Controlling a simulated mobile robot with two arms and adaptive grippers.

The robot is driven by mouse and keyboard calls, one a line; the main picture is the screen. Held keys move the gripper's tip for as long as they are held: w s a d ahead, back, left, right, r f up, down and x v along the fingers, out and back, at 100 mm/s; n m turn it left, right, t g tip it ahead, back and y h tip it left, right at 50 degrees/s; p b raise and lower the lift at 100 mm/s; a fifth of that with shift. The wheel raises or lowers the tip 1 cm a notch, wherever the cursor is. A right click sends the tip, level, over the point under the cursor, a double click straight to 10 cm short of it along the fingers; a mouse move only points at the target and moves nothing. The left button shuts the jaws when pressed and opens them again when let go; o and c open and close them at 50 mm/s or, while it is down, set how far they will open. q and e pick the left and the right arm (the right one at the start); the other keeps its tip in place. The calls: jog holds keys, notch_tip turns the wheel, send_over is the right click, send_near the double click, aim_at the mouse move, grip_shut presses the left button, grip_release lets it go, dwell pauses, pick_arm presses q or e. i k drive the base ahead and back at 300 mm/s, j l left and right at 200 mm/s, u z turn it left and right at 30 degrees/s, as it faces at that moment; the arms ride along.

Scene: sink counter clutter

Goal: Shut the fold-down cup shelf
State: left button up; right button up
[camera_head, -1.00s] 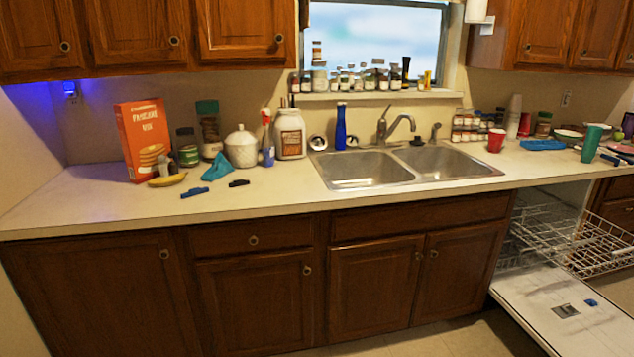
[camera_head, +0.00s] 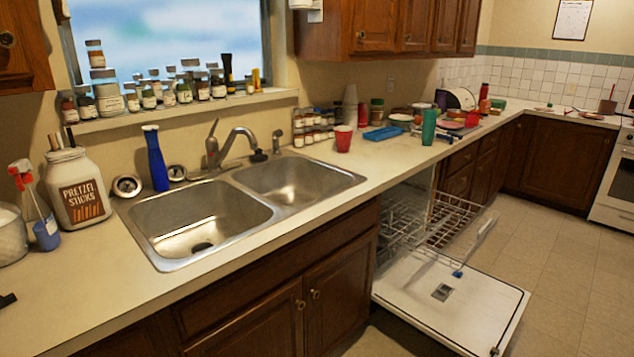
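The dishwasher stands open under the counter, its white door (camera_head: 455,298) folded down flat near the floor. A wire rack (camera_head: 452,222) is pulled out above the door. A flat pale piece (camera_head: 484,232) slants up at the rack's right side; I cannot tell whether it is the fold-down cup shelf. More wire rack (camera_head: 400,240) shows further inside, partly hidden by the counter edge.
A double sink (camera_head: 200,215) is set in the counter left of the dishwasher. A red cup (camera_head: 343,138), blue tray (camera_head: 383,133) and teal cup (camera_head: 429,127) stand on the counter above it. The tiled floor (camera_head: 560,260) to the right is clear.

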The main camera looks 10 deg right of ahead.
aim_at(388, 204)
jog(key=i+l+z, duration=0.2)
jog(key=i+z, duration=0.5)
jog(key=i, duration=0.2)
